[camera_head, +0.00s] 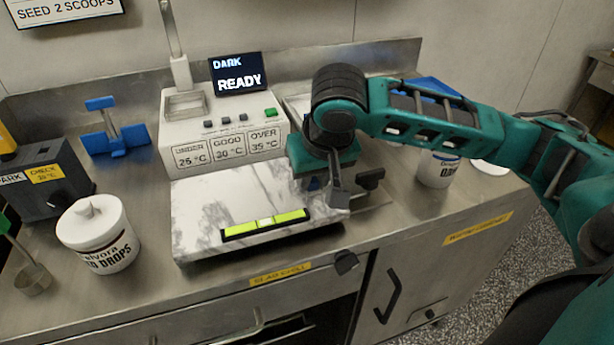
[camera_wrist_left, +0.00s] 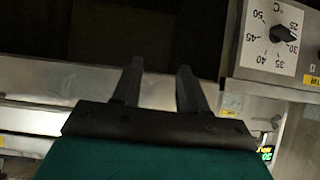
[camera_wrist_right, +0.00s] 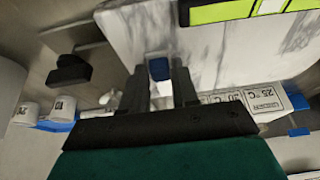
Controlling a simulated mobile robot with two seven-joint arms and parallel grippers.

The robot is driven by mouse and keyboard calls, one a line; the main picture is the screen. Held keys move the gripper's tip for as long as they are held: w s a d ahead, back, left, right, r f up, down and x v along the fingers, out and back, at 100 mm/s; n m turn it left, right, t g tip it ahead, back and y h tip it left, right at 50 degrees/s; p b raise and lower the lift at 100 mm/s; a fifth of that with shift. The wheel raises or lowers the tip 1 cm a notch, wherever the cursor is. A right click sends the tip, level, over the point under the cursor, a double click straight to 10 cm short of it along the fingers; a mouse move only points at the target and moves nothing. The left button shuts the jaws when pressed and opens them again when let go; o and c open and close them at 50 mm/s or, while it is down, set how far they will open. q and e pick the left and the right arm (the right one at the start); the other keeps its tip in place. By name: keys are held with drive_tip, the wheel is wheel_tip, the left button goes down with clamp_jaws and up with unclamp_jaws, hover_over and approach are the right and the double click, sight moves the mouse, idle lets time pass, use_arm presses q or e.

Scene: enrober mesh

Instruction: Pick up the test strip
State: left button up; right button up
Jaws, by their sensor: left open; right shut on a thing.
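My right gripper (camera_head: 334,190) is over the right end of the marble slab (camera_head: 200,205). In the right wrist view its fingers (camera_wrist_right: 158,80) are shut on a small pale piece with a blue part (camera_wrist_right: 159,68), which I take to be the test strip. Most of it is hidden between the fingers, and I cannot tell whether it touches the slab. My left gripper (camera_wrist_left: 160,72) is open and empty in the left wrist view, facing a dark opening beside a temperature dial (camera_wrist_left: 282,34). It is outside the head view.
A green-yellow spirit level (camera_head: 265,223) lies along the slab's front edge. Behind stands a white machine (camera_head: 220,125) with a READY screen (camera_head: 238,75). A lidded white jar (camera_head: 98,240) and a blue stand (camera_head: 115,138) are at left. Another jar (camera_head: 437,170) is at right.

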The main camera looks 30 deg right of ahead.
clamp_jaws()
